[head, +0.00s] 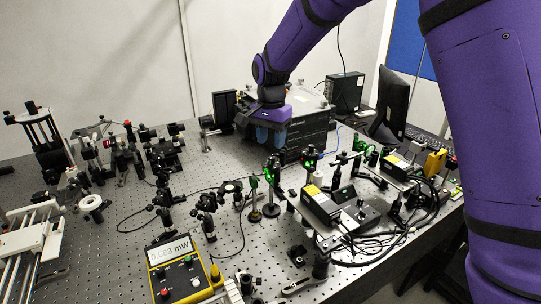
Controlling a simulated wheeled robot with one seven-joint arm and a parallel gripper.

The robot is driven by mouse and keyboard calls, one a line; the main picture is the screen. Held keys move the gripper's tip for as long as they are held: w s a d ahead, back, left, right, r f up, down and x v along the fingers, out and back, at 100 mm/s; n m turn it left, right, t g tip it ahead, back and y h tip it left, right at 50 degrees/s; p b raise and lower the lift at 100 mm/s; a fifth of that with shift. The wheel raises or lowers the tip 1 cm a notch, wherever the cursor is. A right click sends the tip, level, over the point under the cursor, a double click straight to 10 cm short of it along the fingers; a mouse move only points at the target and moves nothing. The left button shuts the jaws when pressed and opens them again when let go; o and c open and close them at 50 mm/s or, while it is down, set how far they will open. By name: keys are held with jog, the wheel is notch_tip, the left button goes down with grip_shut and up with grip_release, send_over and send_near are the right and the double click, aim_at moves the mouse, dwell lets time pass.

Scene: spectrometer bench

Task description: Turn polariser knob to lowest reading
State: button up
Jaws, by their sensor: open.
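My gripper (269,137) hangs from my purple arm at the back middle of the bench, pointing down. Its blue fingers are open, with nothing visible between them. Just below and right of it stand post-mounted optics lit green, one mount at the right (309,158) and one at the left (272,170). I cannot tell which part is the polariser knob; it is too small or hidden. A yellow power meter (174,268) stands at the front, its display reading in mW, with digits too blurred to be sure of.
A black box (303,130) stands behind the gripper. A laser unit (321,205) and cables crowd the right side. Posts and mounts (115,150) fill the left. Bare perforated bench (215,165) lies left of the gripper.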

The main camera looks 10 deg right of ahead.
aim_at(271, 158)
jog(key=shift+f, duration=2.8)
grip_shut()
